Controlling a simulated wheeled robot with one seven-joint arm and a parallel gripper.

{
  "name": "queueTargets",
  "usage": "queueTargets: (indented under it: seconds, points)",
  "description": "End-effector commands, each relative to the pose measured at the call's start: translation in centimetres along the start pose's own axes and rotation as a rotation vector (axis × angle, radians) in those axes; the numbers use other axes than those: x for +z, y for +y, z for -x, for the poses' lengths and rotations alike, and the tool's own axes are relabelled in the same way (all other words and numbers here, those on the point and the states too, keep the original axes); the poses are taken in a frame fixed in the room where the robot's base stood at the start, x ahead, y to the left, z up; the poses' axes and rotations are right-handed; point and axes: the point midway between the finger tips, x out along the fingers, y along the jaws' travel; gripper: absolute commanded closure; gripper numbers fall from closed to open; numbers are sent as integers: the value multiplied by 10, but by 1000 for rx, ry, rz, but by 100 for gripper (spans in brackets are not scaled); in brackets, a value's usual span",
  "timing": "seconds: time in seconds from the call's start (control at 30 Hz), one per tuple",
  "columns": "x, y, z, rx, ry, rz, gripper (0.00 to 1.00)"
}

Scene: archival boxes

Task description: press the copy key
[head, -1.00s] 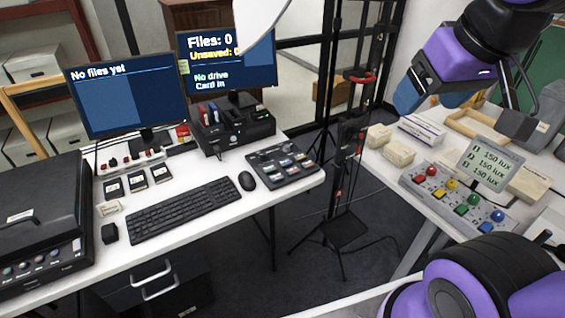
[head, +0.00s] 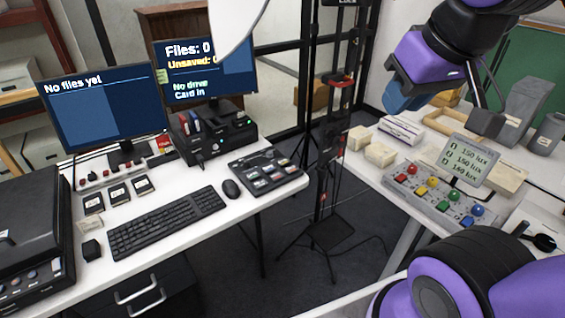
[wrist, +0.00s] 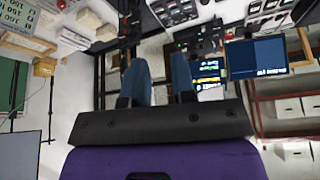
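A black key panel (head: 268,172) with several small pale, red and green keys lies at the right end of the white desk. Its key labels are too small to read, so I cannot tell which is the copy key. A black card and drive dock (head: 215,138) stands behind it. The right monitor (head: 185,88) reads "Files: 0", "Unsaved: 0", "No drive" and "Card in". My gripper (head: 402,98) is raised in the air at the right, above the second table and apart from the panel. In the wrist view its two blue fingers (wrist: 160,82) are apart with nothing between them.
A black stand (head: 328,190) rises between the desk and the right table. That table holds a box with coloured knobs (head: 435,195) and several cartons. A white round shape partly covers the right monitor.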

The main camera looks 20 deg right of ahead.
Motion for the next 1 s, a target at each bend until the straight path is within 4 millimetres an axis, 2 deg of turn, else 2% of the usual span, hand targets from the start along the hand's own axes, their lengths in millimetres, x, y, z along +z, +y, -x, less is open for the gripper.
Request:
queueTargets:
  seconds: [0.03, 0.1, 1.0]
  points:
    - [0, 0, 0, 0, 0, 0, 88]
    - [0, 0, 0, 0, 0, 0, 100]
    - [0, 0, 0, 0, 0, 0, 100]
